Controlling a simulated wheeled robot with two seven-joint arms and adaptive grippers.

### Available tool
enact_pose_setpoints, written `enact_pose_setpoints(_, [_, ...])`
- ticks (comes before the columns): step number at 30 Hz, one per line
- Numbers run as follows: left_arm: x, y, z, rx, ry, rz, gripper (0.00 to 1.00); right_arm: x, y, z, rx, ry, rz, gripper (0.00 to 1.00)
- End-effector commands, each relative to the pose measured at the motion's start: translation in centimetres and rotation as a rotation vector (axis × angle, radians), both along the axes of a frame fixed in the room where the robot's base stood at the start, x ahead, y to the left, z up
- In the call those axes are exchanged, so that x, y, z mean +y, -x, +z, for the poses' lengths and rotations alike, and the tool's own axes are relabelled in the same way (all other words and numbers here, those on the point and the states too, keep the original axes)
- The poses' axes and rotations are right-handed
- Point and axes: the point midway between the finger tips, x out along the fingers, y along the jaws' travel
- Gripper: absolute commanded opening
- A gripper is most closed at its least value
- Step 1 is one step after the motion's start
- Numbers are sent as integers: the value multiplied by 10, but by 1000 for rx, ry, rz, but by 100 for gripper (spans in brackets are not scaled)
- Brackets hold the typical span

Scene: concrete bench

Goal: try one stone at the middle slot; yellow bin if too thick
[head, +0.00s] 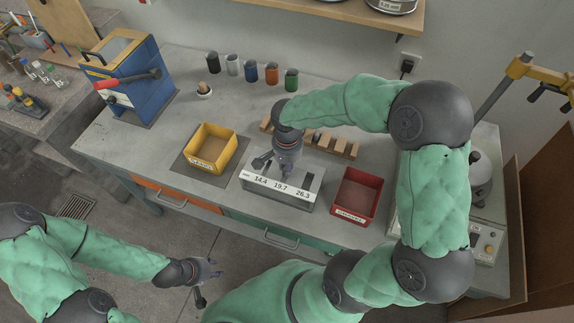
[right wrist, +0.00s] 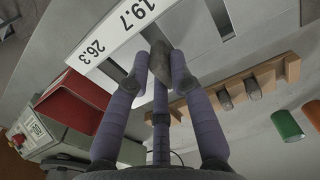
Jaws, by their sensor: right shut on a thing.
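The slot gauge (head: 262,201) is a grey block with a white strip reading 14.4, 19.7 and 26.3. My right gripper (head: 284,170) is above it, pointing down. In the right wrist view the gripper (right wrist: 160,72) is shut on a grey stone (right wrist: 160,62). The stone lines up with the middle slot (right wrist: 154,34), beside the 19.7 mark. I cannot tell whether its lower end is inside the slot. The yellow bin (head: 226,157) stands left of the gauge on a dark mat. My left gripper (head: 211,287) is open and empty, low in front of the bench.
A red bin (head: 374,204) stands right of the gauge. Behind it is a wooden rack (head: 340,149), with stones (right wrist: 225,96) in it. Several coloured cups (head: 271,73) and a small egg-like thing in a holder (head: 204,89) stand further back. A blue machine (head: 136,85) is at left.

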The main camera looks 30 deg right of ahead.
Motion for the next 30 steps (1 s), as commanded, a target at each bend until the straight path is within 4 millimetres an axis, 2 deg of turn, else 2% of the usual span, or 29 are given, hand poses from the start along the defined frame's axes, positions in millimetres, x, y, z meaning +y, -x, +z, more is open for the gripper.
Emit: enact_pose_setpoints(30, [0,0,-9,0,0,0,40,0,0,-11,0,0,0,0])
